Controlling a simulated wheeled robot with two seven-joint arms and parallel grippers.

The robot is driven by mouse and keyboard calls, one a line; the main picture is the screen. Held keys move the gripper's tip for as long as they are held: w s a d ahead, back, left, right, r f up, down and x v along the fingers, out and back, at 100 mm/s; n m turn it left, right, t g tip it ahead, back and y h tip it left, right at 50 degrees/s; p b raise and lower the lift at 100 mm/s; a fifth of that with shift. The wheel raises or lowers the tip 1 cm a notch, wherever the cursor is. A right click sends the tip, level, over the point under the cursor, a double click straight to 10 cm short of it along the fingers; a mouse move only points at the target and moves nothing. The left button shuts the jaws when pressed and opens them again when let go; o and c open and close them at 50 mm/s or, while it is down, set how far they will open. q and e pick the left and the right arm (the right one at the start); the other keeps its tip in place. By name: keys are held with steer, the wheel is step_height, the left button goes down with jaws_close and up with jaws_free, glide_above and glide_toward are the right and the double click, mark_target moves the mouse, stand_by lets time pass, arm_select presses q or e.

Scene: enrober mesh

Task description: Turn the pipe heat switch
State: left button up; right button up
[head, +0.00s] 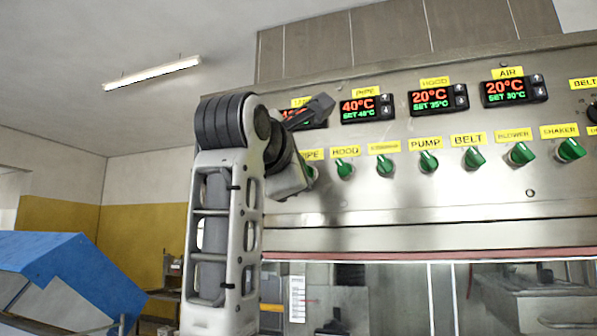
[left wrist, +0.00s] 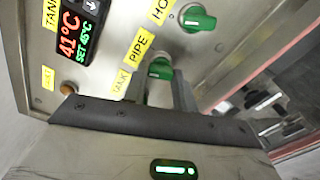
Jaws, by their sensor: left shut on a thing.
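The pipe heat switch is a green knob (left wrist: 160,69) below the yellow PIPE label (left wrist: 139,45) in the left wrist view. In the head view only its edge (head: 313,172) shows beside my left gripper (head: 306,175); my arm hides the rest. My left gripper (left wrist: 160,82) is shut on this knob, with a finger on either side of it. The PIPE display (head: 360,107) reads 40°C, SET 45°C. My right gripper is in neither view.
The HOOD knob (head: 345,170) is close on the right of the pipe knob, with several more green knobs along the steel panel (head: 450,210). A TANK label (left wrist: 122,82) lies on the other side. A blue machine cover (head: 70,275) stands at lower left.

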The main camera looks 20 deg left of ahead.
arm_select(q)
steer(key=shift+f+n, duration=0.2)
steer(key=shift+n, duration=0.9)
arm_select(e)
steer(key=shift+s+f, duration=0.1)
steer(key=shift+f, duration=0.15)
arm_select(q)
steer(key=o, duration=1)
steer(key=shift+r, duration=0.1)
steer(key=s+b, duration=0.5)
steer(key=s, duration=1.1)
steer(key=shift+a, duration=0.3)
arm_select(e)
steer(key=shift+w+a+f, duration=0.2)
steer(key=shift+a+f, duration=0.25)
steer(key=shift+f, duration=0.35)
